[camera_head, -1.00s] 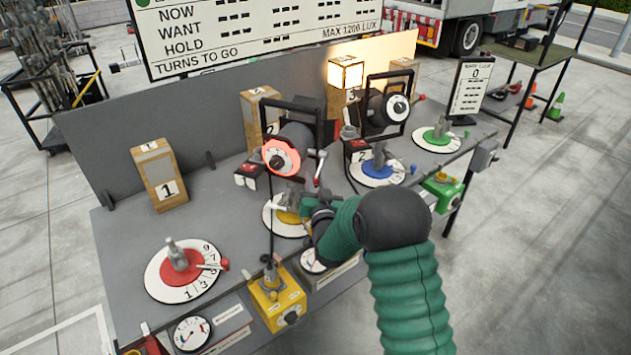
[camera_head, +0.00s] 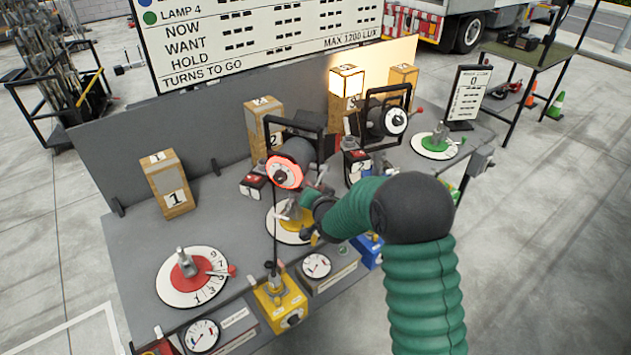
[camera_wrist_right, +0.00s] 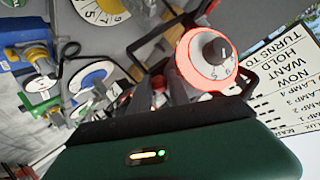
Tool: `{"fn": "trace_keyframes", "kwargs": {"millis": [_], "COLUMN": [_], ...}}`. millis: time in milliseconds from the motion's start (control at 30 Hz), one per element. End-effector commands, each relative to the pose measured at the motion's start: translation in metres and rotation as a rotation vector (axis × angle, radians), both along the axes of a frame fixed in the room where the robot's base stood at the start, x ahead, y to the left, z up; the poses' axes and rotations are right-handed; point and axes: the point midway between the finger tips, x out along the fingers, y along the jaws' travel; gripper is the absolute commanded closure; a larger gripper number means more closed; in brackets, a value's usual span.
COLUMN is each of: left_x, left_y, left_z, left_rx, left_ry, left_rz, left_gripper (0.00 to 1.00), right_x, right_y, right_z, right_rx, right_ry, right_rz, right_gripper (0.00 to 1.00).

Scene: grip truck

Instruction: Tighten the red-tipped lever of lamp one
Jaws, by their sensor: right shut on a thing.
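A lamp with a glowing red ring on its face (camera_head: 285,172) stands over the yellow dial (camera_head: 290,237), mid-table. The same lamp face shows close up in the right wrist view (camera_wrist_right: 207,58). I cannot read a number on it. My right gripper (camera_head: 312,190) is at the lamp's near right side, just below its body, shut on what appears to be its red-tipped lever. The grip itself is mostly hidden by the hand and small in the picture. In the wrist view the grey fingers (camera_wrist_right: 165,92) stand close in front of the lamp. My left gripper is not in view.
A second lamp with a white face (camera_head: 396,121) stands to the right. Wooden boxes (camera_head: 166,184) line the back panel. The red dial (camera_head: 215,287), green dial (camera_head: 428,153) and yellow box (camera_head: 283,309) are nearby. The grey table between box and red dial is clear.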

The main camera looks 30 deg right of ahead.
Motion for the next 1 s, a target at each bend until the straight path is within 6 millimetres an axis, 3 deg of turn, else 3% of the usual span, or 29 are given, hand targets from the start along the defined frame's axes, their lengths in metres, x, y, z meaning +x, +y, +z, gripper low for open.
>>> {"fn": "trace_keyframes", "kwargs": {"millis": [33,500,800,1000], "left_x": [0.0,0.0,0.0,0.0], "left_y": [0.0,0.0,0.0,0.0], "left_z": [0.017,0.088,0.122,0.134], "left_rx": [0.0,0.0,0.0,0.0], "left_ry": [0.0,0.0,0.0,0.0], "left_rz": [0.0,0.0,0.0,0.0], "left_gripper": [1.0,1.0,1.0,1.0], "right_x": [0.0,0.004,0.009,0.011], "right_y": [0.0,-0.006,-0.011,-0.014], "right_z": [0.014,0.05,0.063,0.066], "right_rx": [0.035,0.399,0.576,0.647], "right_ry": [0.022,0.266,0.39,0.437], "right_rz": [0.001,-0.003,0.0,0.0], "right_gripper": [1.0,1.0,1.0,1.0]}}
